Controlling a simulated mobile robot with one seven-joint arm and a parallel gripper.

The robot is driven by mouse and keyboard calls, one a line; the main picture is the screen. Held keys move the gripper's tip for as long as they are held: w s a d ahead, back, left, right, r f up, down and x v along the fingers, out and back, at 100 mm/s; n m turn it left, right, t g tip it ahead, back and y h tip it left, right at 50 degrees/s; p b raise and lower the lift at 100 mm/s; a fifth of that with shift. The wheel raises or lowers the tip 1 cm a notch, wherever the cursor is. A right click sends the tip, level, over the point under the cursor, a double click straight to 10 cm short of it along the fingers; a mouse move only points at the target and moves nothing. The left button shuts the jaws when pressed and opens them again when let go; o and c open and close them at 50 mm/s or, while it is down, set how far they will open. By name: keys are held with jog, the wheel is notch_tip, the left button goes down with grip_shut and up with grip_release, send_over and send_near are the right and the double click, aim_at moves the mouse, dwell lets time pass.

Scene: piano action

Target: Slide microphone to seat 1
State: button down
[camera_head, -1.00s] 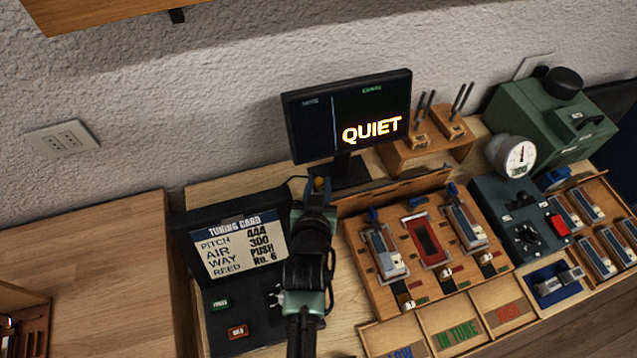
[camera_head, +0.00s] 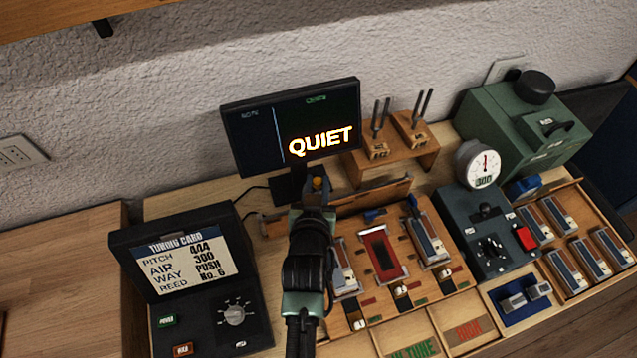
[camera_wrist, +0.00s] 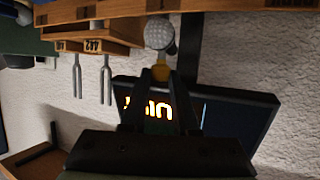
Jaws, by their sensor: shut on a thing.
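The microphone (camera_wrist: 160,36) has a round silver mesh head and a yellow collar, seen in the wrist view. My gripper (camera_wrist: 160,76) is shut on it at the yellow part. In the head view my gripper (camera_head: 318,192) is behind the left part of the wooden seat board (camera_head: 405,268), in front of the monitor; only a yellow tip of the microphone shows there. The board has a left seat with a metal reed block (camera_head: 344,270), partly behind my arm, a red middle seat (camera_head: 383,254) and a right seat with another block (camera_head: 428,238). I cannot read seat numbers.
A monitor (camera_head: 252,140) reading QUIET stands close behind my gripper. A tuning card panel (camera_head: 150,238) with a dial is at left. Tuning forks on a wooden stand (camera_head: 365,170), a gauge (camera_head: 483,165) and a green machine (camera_head: 490,120) are at right.

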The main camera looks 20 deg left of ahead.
jog(key=shift+s+a, duration=0.1)
jog(key=c, duration=0.7)
grip_release()
jog(key=shift+o, duration=0.2)
jog(key=shift+a, duration=0.1)
jog(key=shift+s, duration=0.1)
jog(key=b+v, duration=0.1)
jog(key=v, duration=1.2)
jog(key=shift+b, duration=0.4)
jog(key=shift+r, duration=0.1)
